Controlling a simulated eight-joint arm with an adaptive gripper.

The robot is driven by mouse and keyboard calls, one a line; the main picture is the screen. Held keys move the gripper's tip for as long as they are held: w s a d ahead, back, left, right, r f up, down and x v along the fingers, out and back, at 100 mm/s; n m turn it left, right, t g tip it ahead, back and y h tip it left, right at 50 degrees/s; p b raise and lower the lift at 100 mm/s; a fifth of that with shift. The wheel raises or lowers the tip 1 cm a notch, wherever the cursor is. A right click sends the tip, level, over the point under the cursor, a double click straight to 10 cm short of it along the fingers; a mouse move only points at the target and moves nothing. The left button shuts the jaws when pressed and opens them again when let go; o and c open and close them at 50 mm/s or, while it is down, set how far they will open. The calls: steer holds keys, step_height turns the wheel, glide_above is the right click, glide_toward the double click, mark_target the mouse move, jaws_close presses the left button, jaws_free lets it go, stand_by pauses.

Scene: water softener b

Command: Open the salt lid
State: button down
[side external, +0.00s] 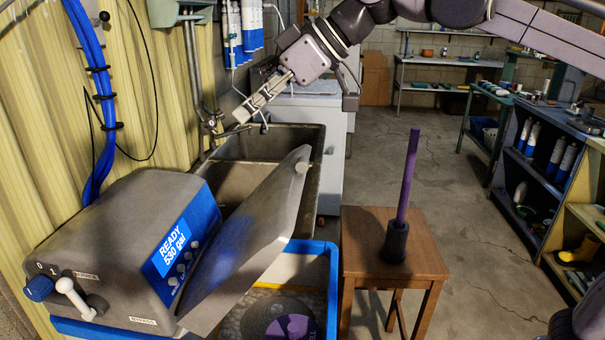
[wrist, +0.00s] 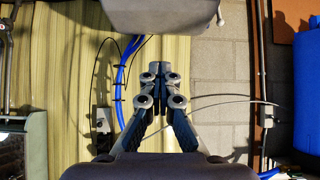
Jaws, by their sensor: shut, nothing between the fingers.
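The grey salt lid (side external: 250,245) stands raised and tilted in the side external view, its upper edge leaning up to the right. Below it the blue-rimmed salt bin (side external: 333,285) is open to view, with a purple and grey surface inside. The lid joins the grey softener head (side external: 110,235) at its lower left. My gripper (side external: 240,114) is above and left of the lid's upper edge, apart from it. In the wrist view my gripper's fingers (wrist: 160,68) are together and empty.
A wooden stool (side external: 395,245) with a purple stick (side external: 408,180) in a dark holder stands right of the bin. A sink (side external: 262,145) lies behind the lid. Blue hoses (side external: 95,90) run up the yellow wall. Open floor lies right of the stool.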

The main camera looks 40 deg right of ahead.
steer(key=shift+w+a+r, duration=0.75)
steer(key=shift+w, duration=0.05)
steer(key=c, duration=2.1)
jaws_free()
steer(key=o, duration=0.5)
